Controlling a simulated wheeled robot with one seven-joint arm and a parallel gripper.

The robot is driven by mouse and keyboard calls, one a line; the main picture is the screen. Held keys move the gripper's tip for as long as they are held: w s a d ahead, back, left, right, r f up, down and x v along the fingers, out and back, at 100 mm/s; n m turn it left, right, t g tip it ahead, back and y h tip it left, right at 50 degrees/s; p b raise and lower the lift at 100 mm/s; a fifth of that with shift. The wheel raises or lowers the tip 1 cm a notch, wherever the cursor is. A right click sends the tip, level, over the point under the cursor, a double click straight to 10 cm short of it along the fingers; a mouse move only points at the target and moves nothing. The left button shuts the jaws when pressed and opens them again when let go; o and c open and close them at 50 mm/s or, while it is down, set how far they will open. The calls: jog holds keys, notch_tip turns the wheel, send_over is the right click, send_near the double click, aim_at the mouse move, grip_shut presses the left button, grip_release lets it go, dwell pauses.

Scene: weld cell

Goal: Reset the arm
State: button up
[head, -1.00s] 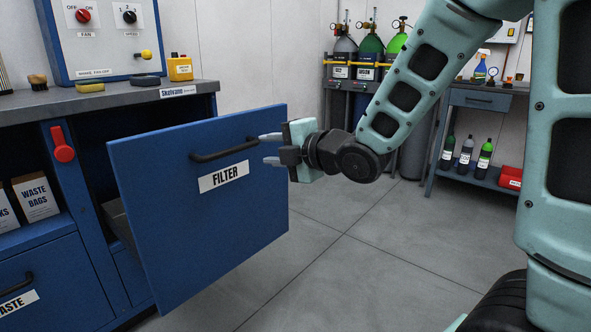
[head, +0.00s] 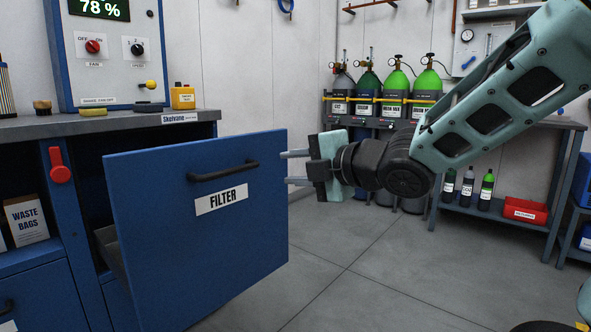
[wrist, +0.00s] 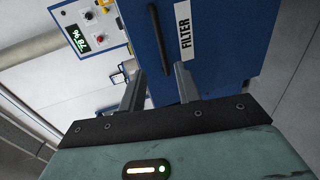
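My gripper (head: 290,168) is in the middle of the head view, to the right of the open FILTER drawer (head: 245,240). Its two grey fingers point left and stand apart with nothing between them. The drawer has a blue front, a white FILTER label and a black handle (head: 223,171). In the wrist view, the fingers (wrist: 157,85) are spread, and the handle (wrist: 160,40) shows beyond them. The fingers look clear of the handle. My arm stretches up to the right from the gripper.
A red lever (head: 60,165) hangs on the cabinet front. Gas cylinders (head: 397,95) and a side table (head: 480,212) stand at the back. The floor (head: 400,275) is clear.

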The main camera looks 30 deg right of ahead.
jog(key=s+a+f+m+g+h, duration=0.2)
jog(key=s+a+f+m+g, duration=0.3)
jog(key=a+f+m, duration=0.55)
jog(key=s+a+f+m+g+h, duration=0.1)
jog(key=s+a+f+m+g, duration=0.15)
jog(key=s+f+g, duration=0.45)
jog(key=s+a+f+m+g+h, duration=0.1)
jog(key=s+a+f+g, duration=0.15)
jog(key=s, duration=0.75)
notch_tip(320, 180, up, 38)
jog(key=s+p, duration=0.1)
jog(key=p, duration=3.6)
jog(key=shift+s+a+f+p, duration=0.2)
jog(key=shift+s+a+p, duration=0.05)
jog(key=shift+p, duration=0.05)
jog(key=shift+o, duration=0.4)
